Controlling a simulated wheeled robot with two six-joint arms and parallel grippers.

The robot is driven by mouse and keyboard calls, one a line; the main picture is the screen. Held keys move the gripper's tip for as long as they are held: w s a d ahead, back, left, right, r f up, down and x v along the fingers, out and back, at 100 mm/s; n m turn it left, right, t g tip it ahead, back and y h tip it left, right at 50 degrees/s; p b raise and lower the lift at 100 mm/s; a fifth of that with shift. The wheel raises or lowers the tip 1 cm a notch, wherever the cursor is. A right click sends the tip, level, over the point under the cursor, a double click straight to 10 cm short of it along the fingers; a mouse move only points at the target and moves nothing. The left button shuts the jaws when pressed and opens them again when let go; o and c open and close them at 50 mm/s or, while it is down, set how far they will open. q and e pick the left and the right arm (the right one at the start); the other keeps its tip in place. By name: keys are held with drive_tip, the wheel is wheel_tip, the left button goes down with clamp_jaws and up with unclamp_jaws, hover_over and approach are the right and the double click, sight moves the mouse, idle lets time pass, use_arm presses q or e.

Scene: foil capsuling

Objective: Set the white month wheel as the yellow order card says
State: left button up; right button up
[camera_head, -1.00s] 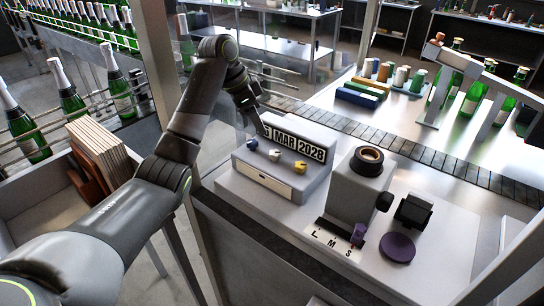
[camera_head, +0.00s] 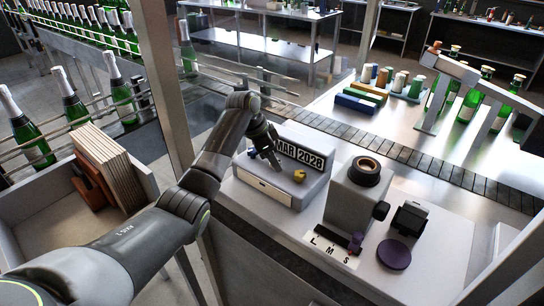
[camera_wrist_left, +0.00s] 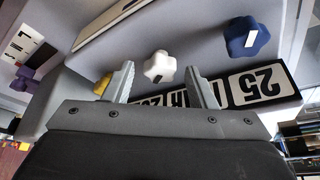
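The white month wheel (camera_wrist_left: 160,66) shows in the left wrist view between the two fingertips of my left gripper (camera_wrist_left: 160,75), with gaps on both sides. The fingers are open and appear empty. In the head view my left gripper (camera_head: 270,160) is at the front of the grey date box (camera_head: 305,194) and hides the white wheel. The blue wheel (camera_head: 251,152) and yellow wheel (camera_head: 299,176) sit either side. The date strip (camera_head: 300,153) reads MAR 2028; its day plate (camera_wrist_left: 257,84) shows in the wrist view. I cannot see the yellow order card. My right gripper is out of view.
A grey device with a round dark top (camera_head: 366,170) stands right of the date box, with an L M S scale (camera_head: 330,246) before it. A purple disc (camera_head: 394,254) lies beside it. A conveyor (camera_head: 400,154) runs behind. A metal post (camera_head: 160,80) stands left.

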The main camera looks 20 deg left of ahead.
use_arm(q)
drive_tip(key=c, duration=0.9)
drive_tip(key=shift+r+p, duration=0.15)
drive_tip(key=shift+p, duration=0.35)
drive_tip(key=n+p, duration=0.2)
drive_tip(key=n+t+y+p, duration=0.1)
drive_tip(key=p, duration=0.2)
drive_tip(key=shift+s+d+r+n, duration=0.15)
drive_tip(key=shift+n, duration=0.25)
drive_tip(key=shift+n+p, duration=0.6)
drive_tip(key=shift+p, duration=0.1)
drive_tip(key=shift+f, duration=0.25)
drive_tip(key=shift+t, duration=0.3)
drive_tip(key=o, duration=1)
